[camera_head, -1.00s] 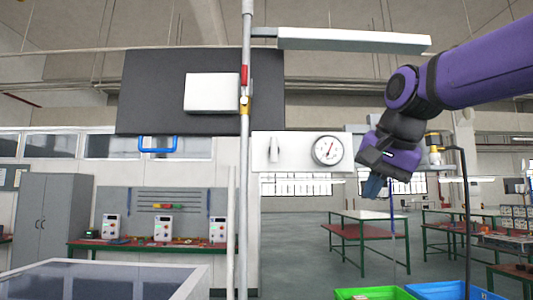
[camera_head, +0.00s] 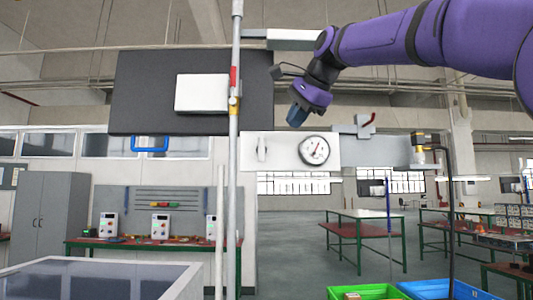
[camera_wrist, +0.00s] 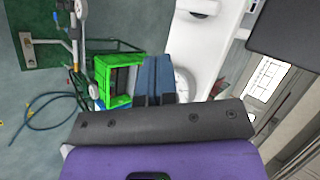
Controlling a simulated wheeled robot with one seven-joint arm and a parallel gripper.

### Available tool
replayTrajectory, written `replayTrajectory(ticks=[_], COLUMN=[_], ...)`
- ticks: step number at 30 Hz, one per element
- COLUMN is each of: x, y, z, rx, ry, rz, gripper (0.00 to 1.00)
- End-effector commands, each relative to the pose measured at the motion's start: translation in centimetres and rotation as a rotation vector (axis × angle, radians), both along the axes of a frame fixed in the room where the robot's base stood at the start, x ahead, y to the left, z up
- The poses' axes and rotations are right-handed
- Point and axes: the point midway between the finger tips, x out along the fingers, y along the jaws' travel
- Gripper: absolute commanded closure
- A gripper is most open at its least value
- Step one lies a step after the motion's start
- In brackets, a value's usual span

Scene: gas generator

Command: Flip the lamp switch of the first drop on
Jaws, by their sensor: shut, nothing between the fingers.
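A white panel (camera_head: 285,139) carries a small upright white switch-like lever (camera_head: 262,148) at its left and a round gauge (camera_head: 314,149) at its right. I cannot tell for sure that this lever is the lamp switch. My gripper (camera_head: 296,117) is shut and empty, just above the gauge in the head view and right of the lever. A pale knob (camera_wrist: 199,8) shows at the top edge of the panel there.
A vertical pipe (camera_head: 234,185) with a red-handled valve stands left of the panel. A dark board (camera_head: 140,95) hangs above left. A grey box (camera_head: 375,150) with a red lever lies to the right. Green (camera_head: 365,290) and blue (camera_head: 435,290) crates are below.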

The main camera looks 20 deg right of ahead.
Motion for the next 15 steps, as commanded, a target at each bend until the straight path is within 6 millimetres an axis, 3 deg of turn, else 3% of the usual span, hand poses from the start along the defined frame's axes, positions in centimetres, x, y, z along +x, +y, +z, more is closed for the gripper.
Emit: replayTrajectory(ticks=[8, 15], x=[0.8, 3.6], y=[0.3, 1.1], z=[-0.8, -3.6], rx=[0.000, -0.001], ry=[0.001, 0.004], rz=[0.001, 0.003], gripper=[1.00, 1.00])
